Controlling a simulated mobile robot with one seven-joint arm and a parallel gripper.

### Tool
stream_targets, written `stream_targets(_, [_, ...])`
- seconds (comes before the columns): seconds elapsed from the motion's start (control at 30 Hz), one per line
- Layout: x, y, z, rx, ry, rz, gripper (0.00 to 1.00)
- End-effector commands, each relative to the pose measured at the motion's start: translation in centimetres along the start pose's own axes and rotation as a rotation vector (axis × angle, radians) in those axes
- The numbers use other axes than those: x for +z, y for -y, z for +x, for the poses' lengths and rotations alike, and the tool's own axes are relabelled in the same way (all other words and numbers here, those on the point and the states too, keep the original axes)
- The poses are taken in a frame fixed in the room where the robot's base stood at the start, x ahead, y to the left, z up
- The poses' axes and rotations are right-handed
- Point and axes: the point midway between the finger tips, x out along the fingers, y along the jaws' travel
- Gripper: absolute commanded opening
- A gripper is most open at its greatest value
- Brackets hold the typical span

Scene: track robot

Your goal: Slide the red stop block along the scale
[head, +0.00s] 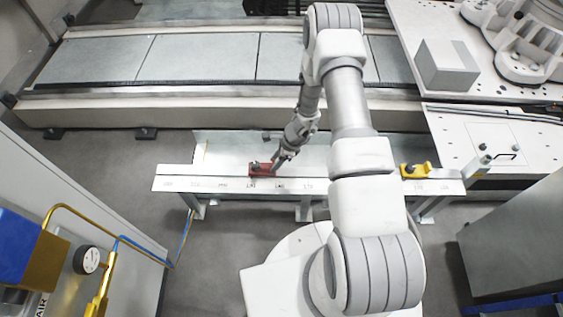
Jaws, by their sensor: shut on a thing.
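The red stop block (259,170) sits on the long pale rail with the scale (225,185), left of the rail's middle. The scale's printed numbers run along the rail's front face and are too small to read surely. My gripper (276,164) reaches down from the upper right to the right part of the red block and is shut on it. The fingertips are small here, and the arm hides part of the rail to the right.
A yellow block (415,170) sits on the same rail towards its right end. A grey box (446,65) stands on the white perforated table at the upper right. A conveyor-like track (200,58) runs behind the rail. A cabinet with a gauge (87,260) stands at the lower left.

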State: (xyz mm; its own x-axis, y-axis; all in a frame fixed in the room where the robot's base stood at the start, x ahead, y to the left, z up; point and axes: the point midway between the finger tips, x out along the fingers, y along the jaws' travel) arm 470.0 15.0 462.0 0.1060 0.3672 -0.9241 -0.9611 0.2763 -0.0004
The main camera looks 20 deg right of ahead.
Motion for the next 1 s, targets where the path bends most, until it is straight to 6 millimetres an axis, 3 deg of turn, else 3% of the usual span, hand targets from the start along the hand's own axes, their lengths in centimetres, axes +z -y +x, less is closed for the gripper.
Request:
stream_targets(0.23, [0.2, 0.0, 0.0, 0.0, 0.005, -0.002, 0.0])
stream_targets(0.27, [0.2, 0.0, 0.0, 0.0, 0.005, -0.002, 0.5])
stream_targets(0.4, [0.1, 0.0, 0.0, 0.0, 0.003, -0.001, 0.75])
stream_targets(0.77, [0.1, 0.1, -0.5, -0.001, 0.001, 0.0, 0.75])
stream_targets(1.0, [0.2, 0.1, -4.8, -0.003, 0.002, -0.001, 0.75])
